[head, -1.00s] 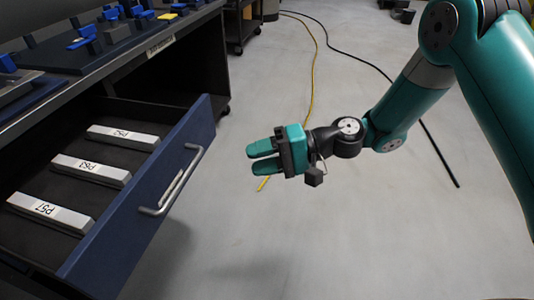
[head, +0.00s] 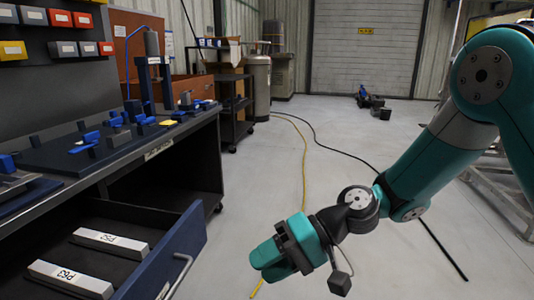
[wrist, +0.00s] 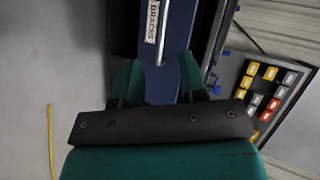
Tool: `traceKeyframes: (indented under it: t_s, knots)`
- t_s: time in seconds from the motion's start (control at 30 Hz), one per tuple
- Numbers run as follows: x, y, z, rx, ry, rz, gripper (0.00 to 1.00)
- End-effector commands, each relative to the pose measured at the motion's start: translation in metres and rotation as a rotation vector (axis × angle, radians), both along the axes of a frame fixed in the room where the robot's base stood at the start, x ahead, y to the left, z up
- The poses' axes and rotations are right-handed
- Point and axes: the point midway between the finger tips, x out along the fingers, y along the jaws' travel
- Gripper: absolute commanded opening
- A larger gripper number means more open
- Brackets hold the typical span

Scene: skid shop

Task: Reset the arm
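My arm reaches in from the right in the head view. My gripper (head: 262,264) points left over the floor, to the right of the open drawer (head: 168,258), and touches nothing that I can see. In the wrist view its two green fingers (wrist: 157,75) stand apart with nothing held between them. The blue drawer front (wrist: 176,35) shows beyond the fingers, with a white label (wrist: 152,22) on it.
The drawer holds labelled grey bars (head: 70,278). A workbench (head: 100,165) with blue fixtures stands at left. A yellow cable (head: 304,160) and a black cable (head: 340,152) cross the floor. A dark cart (head: 234,115) stands farther back. The middle floor is mostly clear.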

Motion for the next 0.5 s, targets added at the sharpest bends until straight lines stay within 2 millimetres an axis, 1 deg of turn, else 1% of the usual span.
traceKeyframes:
  t_s: [0.03,0.17,0.2,0.3,0.5]
  knots:
    - [-0.011,-0.007,0.017,-0.053,-0.062,0.029,0.39]
    - [-0.042,-0.033,0.043,-0.212,-0.193,0.09,0.39]
    - [-0.051,-0.043,0.049,-0.262,-0.229,0.104,0.39]
    - [-0.075,-0.066,0.063,-0.373,-0.304,0.13,0.39]
    - [-0.113,-0.108,0.077,-0.539,-0.395,0.144,0.39]
